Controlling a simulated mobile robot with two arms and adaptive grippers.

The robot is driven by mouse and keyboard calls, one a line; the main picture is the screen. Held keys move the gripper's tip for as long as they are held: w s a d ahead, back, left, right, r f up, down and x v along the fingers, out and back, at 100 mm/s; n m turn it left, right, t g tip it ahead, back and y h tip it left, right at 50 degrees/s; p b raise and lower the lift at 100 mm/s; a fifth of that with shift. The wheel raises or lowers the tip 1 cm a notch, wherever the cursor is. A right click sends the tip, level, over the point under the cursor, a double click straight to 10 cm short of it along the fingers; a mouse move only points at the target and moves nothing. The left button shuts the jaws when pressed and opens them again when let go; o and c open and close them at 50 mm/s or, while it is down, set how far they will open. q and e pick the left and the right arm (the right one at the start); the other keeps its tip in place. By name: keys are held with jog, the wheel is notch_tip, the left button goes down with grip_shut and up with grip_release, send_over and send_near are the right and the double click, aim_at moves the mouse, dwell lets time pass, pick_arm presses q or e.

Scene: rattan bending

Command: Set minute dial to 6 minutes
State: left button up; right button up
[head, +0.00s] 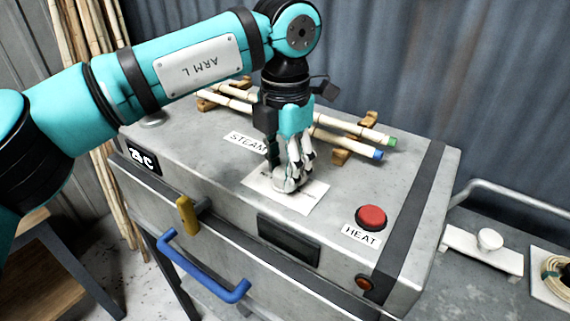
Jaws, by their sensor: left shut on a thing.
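The minute dial (285,185) is a small pale knob on a white scale sheet (313,201) on top of the grey steam box. My left gripper (287,172) points down from above and is shut on the dial. The fingers cover most of the knob, and the scale marks and the dial's setting cannot be read. My right gripper is not in view.
The grey steam box (418,190) has a red HEAT button (371,217), a yellow latch (187,214) and a blue handle (200,276). Rattan poles (350,137) lie on wooden rests behind my gripper. A white knob on a plate (489,240) stands at right.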

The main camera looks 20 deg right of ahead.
pick_arm(q)
jog(key=shift+r, duration=0.1)
dwell(0.3)
jog(key=o, duration=1.1)
jog(key=shift+o, duration=0.2)
notch_tip(320, 180, up, 12)
